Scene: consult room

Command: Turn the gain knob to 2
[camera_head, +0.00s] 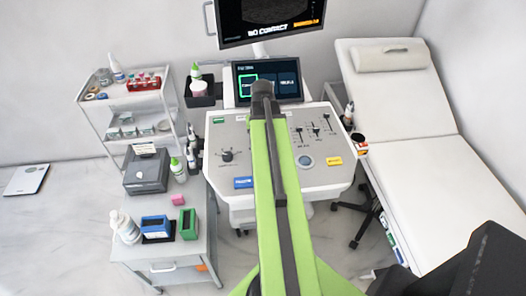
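The ultrasound console (328,177) stands in the middle, with a pale slanted control panel. A black knob (227,156) with marks around it sits on the panel's left part; I take it for the gain knob. Its printed numbers and exact pointer setting are too small to read. My green and dark arm runs up the middle of the view and hides the centre of the panel. The knob shows clear, to the left of the arm. I cannot make out my gripper's fingers, and nothing visible touches the knob.
Sliders (314,130) and a round blue-grey control (305,161) are on the panel's right part. A touch screen (268,82) and monitor (268,18) rise behind. A cabinet (164,252) with bottles and boxes stands left, an exam couch (420,145) right.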

